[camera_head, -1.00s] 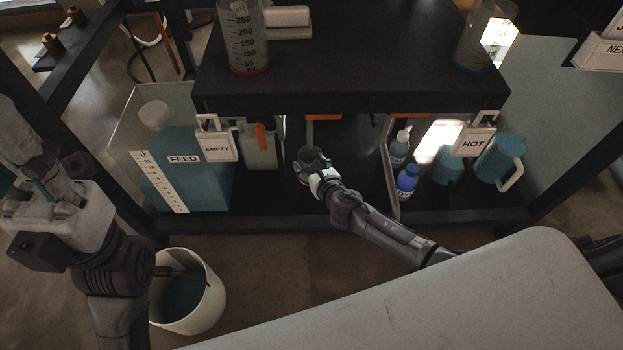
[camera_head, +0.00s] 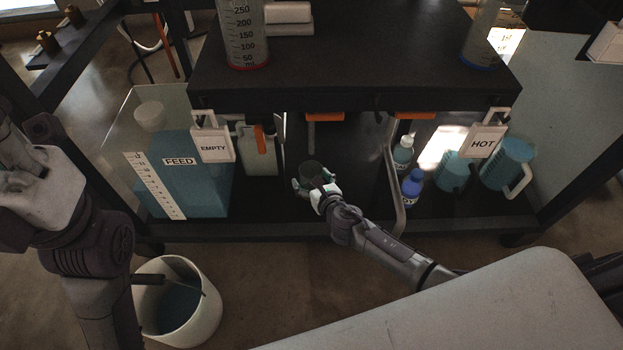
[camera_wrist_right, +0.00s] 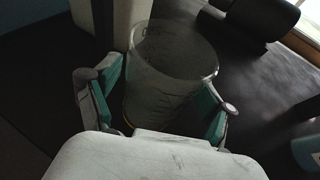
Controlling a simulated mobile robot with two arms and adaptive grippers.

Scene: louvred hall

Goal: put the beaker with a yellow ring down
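The beaker with a yellow ring (camera_head: 311,168) is a small clear vessel standing upright, apparently on the dark lower shelf (camera_head: 352,198). In the right wrist view the beaker (camera_wrist_right: 172,72) is between my right gripper's two teal-padded fingers, with a bit of yellow low on its left side. My right gripper (camera_head: 315,184) is spread around it; the fingers (camera_wrist_right: 162,95) look open, with a narrow dark gap at the left one. Contact at the right finger is hard to tell.
A FEED tank (camera_head: 185,185) and an EMPTY tag (camera_head: 213,147) are left of the beaker. The upper shelf (camera_head: 350,75) overhangs. A white bucket (camera_head: 205,315) stands on the floor.

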